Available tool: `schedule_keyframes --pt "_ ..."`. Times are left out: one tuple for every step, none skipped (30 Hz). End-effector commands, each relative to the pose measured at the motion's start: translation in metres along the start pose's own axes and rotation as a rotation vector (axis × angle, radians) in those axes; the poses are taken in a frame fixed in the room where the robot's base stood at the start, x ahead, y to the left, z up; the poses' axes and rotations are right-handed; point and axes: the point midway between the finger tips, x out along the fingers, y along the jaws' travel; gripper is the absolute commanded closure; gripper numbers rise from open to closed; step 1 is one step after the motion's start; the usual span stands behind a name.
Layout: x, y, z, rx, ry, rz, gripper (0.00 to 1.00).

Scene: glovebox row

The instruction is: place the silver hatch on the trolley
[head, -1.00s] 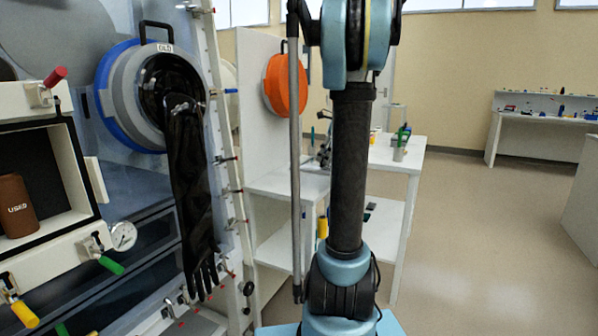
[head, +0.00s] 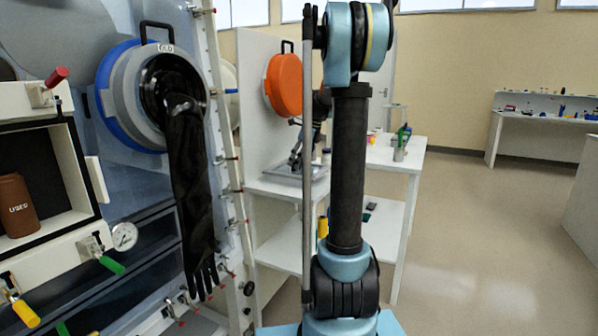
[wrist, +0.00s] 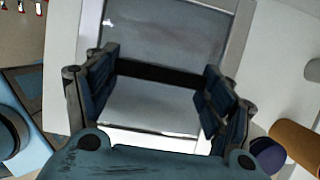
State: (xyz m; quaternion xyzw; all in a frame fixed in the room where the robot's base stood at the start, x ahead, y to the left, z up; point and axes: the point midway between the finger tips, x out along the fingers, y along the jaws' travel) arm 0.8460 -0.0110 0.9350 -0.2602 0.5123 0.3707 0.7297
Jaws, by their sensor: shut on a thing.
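The silver hatch (head: 308,174) is a flat grey panel with a pale rim, held level at the left end of the white trolley's top (head: 405,160). I cannot tell whether it touches the surface. In the wrist view the hatch (wrist: 165,35) fills the middle, with a dark bar-like handle (wrist: 160,73) across it. My gripper (wrist: 160,86) has its two fingers at either end of this handle and is shut on it. In the head view my gripper (head: 296,158) is small and partly hidden behind my arm.
An orange round cover (head: 286,84) hangs on the white panel behind the hatch. Small items, including a green-topped one (head: 402,142), stand on the trolley's right part. A brown cylinder (wrist: 296,140) is right of my gripper in the wrist view. The glovebox's black glove (head: 190,185) hangs at left.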

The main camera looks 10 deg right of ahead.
Motion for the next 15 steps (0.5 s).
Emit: schedule_keyframes --pt "0.003 0.0 -0.001 0.0 0.0 0.0 0.59" --pt "0.005 0.0 -0.002 0.0 0.0 0.0 0.59" --pt "0.009 0.0 -0.003 0.0 0.0 0.0 0.59" --pt "0.012 -0.001 -0.004 0.0 0.0 0.0 0.59" --pt "0.016 -0.001 -0.006 0.0 0.0 0.0 0.59" --pt "0.021 -0.001 -0.007 0.0 0.0 0.0 0.59" --pt "0.025 -0.001 -0.009 0.0 0.0 0.0 0.59" --pt "0.028 0.0 -0.01 0.0 0.0 0.0 0.59" --pt "0.032 0.0 -0.009 -0.001 -0.001 0.0 0.59" --pt "0.034 0.0 -0.009 -0.001 -0.001 0.0 0.59" --pt "0.036 0.0 -0.009 -0.001 0.0 0.0 0.58" --pt "0.036 0.0 -0.009 0.0 0.0 0.0 0.59" --pt "0.037 0.0 -0.009 0.0 0.0 0.0 0.59" --pt "0.037 0.0 -0.009 0.0 0.0 0.0 0.59" --pt "0.037 0.0 -0.009 -0.001 0.0 0.001 0.59"
